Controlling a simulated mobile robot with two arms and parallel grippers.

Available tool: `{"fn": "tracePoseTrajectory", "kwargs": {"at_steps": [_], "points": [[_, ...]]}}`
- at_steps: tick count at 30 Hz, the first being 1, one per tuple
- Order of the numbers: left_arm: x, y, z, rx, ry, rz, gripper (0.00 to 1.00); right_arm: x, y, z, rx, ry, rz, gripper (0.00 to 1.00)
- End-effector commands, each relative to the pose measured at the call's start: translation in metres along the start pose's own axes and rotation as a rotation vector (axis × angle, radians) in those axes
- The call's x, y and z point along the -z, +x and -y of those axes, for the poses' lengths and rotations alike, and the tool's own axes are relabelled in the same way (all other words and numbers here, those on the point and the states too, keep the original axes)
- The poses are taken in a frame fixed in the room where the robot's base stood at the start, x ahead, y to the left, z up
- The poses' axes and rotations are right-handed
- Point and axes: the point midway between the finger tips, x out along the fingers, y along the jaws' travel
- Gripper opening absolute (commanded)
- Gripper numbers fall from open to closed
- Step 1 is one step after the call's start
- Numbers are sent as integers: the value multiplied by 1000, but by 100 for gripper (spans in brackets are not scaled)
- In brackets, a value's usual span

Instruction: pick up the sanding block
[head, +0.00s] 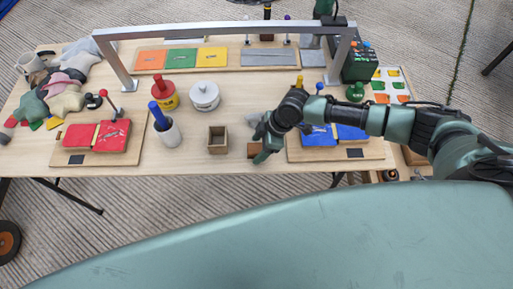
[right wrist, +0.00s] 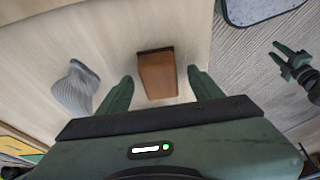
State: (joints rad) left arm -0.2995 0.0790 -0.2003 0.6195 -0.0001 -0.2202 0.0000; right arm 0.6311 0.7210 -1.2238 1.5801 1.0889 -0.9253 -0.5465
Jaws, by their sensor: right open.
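The sanding block (right wrist: 157,75) is a small brown block with a dark edge, lying on the light wooden table. In the head view the sanding block (head: 253,151) is partly covered by my right gripper (head: 263,151), which is over it near the table's front edge. In the right wrist view my right gripper (right wrist: 158,92) is open, with one finger on each side of the block and gaps between. A dark green two-pronged gripper, apparently my left (right wrist: 290,62), shows small at the right of that view, away from the table.
A grey ribbed object (right wrist: 75,88) lies close to one finger. A small open wooden box (head: 218,140) stands left of the gripper, and a board with blue panels (head: 318,137) lies to its right. A metal frame (head: 220,28) spans the table behind.

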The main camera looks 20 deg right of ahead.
Motion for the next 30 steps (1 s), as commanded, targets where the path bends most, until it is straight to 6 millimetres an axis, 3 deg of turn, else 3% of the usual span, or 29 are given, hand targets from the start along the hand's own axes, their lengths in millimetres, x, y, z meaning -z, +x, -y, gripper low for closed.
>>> {"fn": "tracePoseTrajectory", "kwargs": {"at_steps": [5, 12, 23, 30], "points": [[0, 0, 0, 0, 0, 0, 36, 0, 0, 0, 0, 0, 0, 65], [0, 0, 0, 0, 0, 0, 36, 0, 0, 0, 0, 0, 0, 1], [0, 1, 0, 0, 0, 0, 36, 2, -4, 0, -1, -1, -2, 0], [0, 4, 0, 0, 0, 0, 36, 15, -36, -1, -4, -3, -4, 0]]}}
